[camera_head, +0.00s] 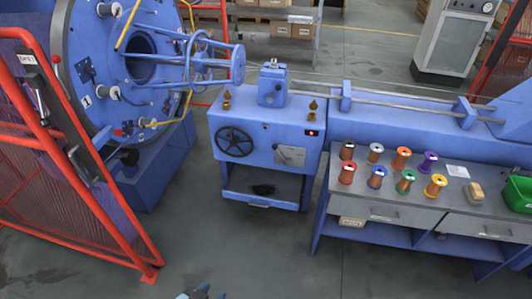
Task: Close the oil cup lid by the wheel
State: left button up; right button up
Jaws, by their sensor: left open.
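A small brass oil cup (226,101) stands on top of the blue machine cabinet (276,165) near its left edge, just above the black handwheel (234,142). It is too small to tell how its lid sits. A second brass oil cup (312,109) stands farther right on the same cabinet top, away from the wheel. My left gripper (203,292) shows only in part at the bottom edge, open, well in front of and below the cabinet and apart from both cups. My right gripper is out of view.
A red mesh guard (75,180) stands open at left beside the big blue rotor (110,60). A workbench (390,208) at right carries several coloured wire spools and a green bin (518,194). The grey floor in front of the cabinet is clear.

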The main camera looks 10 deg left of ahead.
aim_at(227, 95)
jog(key=i+j, duration=0.2)
jog(key=i, duration=0.25)
jog(key=i+j, duration=0.2)
jog(key=i, duration=0.25)
jog(key=i+j, duration=0.2)
jog(key=i, duration=0.25)
jog(key=i+j, duration=0.2)
jog(key=i, duration=0.3)
jog(key=i+j, duration=0.15)
jog(key=j, duration=0.25)
jog(key=i+j, duration=0.1)
jog(key=j, duration=0.3)
jog(key=u, duration=0.05)
